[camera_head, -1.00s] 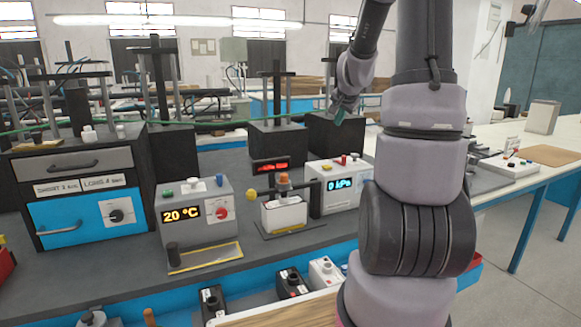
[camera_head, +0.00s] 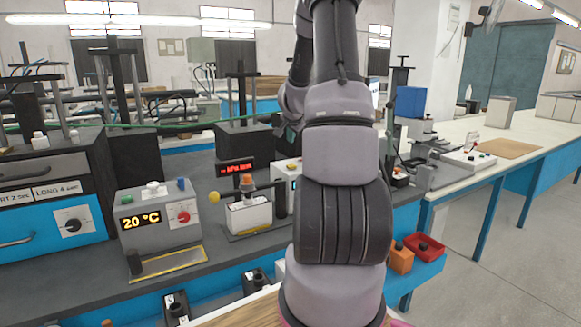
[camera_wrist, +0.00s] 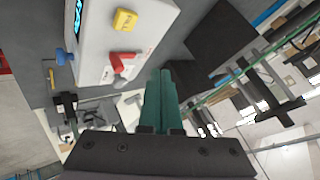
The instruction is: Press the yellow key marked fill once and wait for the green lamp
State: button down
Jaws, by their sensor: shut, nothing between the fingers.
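A yellow key (camera_wrist: 124,19) with small dark marking, too small to read, sits on the pale meter box (camera_wrist: 150,38) in the wrist view. A red key (camera_wrist: 118,60) and a blue knob (camera_wrist: 61,54) are on the same box. In the head view the meter box (camera_head: 289,164) is mostly hidden behind my arm. My gripper (camera_wrist: 160,72) is shut and empty, its teal fingers apart from the yellow key, below and right of it in the wrist view. It shows partly in the head view (camera_head: 287,136). I see no lit green lamp.
A 20 °C box (camera_head: 158,218) and a stand with an orange-topped white unit (camera_head: 248,212) are on the dark bench, left of my arm. A red display (camera_head: 237,168) stands behind them. A pale table (camera_head: 480,172) runs along the right.

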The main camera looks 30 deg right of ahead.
aim_at(291, 166)
notch_tip(291, 166, down, 7)
jog(key=shift+f, duration=0.2)
jog(key=shift+f, duration=0.1)
dwell(2.1)
jog(key=shift+f, duration=0.3)
jog(key=shift+f, duration=0.4)
dwell(0.6)
dwell(0.3)
jog(key=shift+r, duration=0.85)
jog(key=shift+r, duration=2.5)
